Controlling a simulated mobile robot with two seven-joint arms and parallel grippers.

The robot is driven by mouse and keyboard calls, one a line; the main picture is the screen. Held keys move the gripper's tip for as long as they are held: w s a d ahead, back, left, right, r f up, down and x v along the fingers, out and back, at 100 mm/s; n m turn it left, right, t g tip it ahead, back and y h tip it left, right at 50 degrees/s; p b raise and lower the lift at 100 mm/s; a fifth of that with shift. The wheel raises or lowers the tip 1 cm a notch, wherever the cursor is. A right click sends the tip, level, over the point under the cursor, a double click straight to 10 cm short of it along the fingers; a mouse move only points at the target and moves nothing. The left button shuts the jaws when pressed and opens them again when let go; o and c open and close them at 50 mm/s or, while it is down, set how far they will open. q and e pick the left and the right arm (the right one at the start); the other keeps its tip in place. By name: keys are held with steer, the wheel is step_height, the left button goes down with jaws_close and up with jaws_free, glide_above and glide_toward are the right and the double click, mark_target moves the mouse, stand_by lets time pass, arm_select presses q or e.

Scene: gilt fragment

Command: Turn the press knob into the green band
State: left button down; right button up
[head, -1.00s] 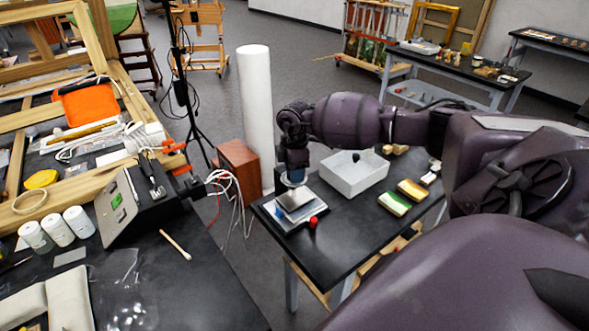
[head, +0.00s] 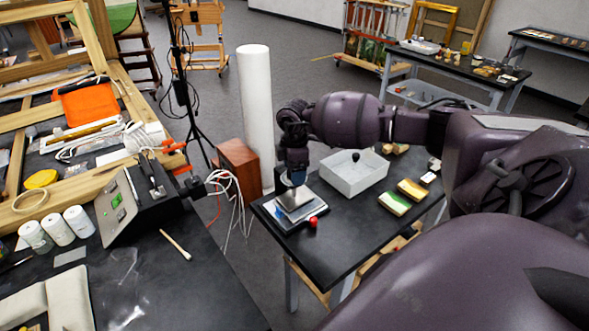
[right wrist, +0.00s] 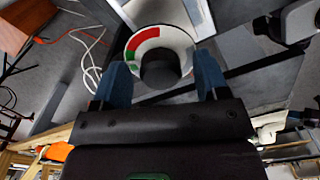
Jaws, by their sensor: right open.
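The press (head: 310,212) is a small device with a pale metal plate and a red ball-ended part, at the far left corner of the black side table. In the right wrist view its round black knob (right wrist: 160,72) sits in the middle of a white dial (right wrist: 182,42) with a red arc and a green band (right wrist: 130,56) at its left. My right gripper (right wrist: 161,66) is open, its blue fingers on either side of the knob with gaps visible. In the head view the right hand (head: 293,172) hides the knob. My left gripper is out of view.
The side table (head: 350,232) also holds a white open tray (head: 352,180) and green-yellow sponge-like blocks (head: 411,190). A tall white cylinder (head: 256,115) and a brown box (head: 239,163) stand behind the press. The table's front part is clear.

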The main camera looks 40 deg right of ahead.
step_height(320, 180, up, 11)
steer(key=b, duration=0.1)
stand_by(0.4)
steer(key=shift+f, duration=0.15)
stand_by(0.4)
